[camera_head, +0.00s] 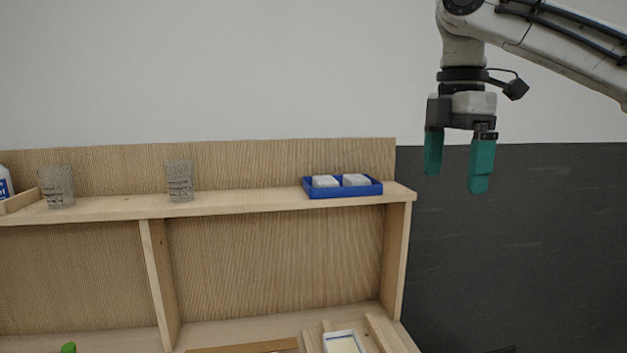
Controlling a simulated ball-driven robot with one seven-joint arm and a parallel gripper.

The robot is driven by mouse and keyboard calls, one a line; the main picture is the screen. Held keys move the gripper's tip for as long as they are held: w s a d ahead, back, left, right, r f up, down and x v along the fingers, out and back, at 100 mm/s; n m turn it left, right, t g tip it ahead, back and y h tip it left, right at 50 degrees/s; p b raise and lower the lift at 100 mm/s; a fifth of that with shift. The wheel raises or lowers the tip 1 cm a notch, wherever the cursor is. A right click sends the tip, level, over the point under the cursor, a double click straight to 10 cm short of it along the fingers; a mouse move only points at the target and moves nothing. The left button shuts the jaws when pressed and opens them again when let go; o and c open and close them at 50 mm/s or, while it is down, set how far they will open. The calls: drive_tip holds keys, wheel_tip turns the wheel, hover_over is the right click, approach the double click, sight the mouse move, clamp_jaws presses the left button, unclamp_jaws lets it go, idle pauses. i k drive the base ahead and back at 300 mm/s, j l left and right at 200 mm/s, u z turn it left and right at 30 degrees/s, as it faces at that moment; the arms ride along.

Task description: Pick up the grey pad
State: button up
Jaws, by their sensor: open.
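A shallow blue tray (343,194) sits on the top shelf near its right end. In it lie two pale, light-grey blocks side by side, a left pad (325,181) and a right pad (356,180). They look alike, and I cannot tell which one is meant by the grey pad. My gripper (456,180) points down, open and empty, to the right of the tray in the picture. It appears clear of the shelf, in front of the dark wall panel.
The wooden shelf (240,206) has a raised back board. Two patterned glasses, one in the middle (179,182) and one at left (57,187), stand on it. A white bottle (5,183) is at the far left. A lower level holds a white-rimmed container (343,342) and a green-topped item (68,348).

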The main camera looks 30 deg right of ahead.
sight(324, 182)
drive_tip(key=i, duration=1.3)
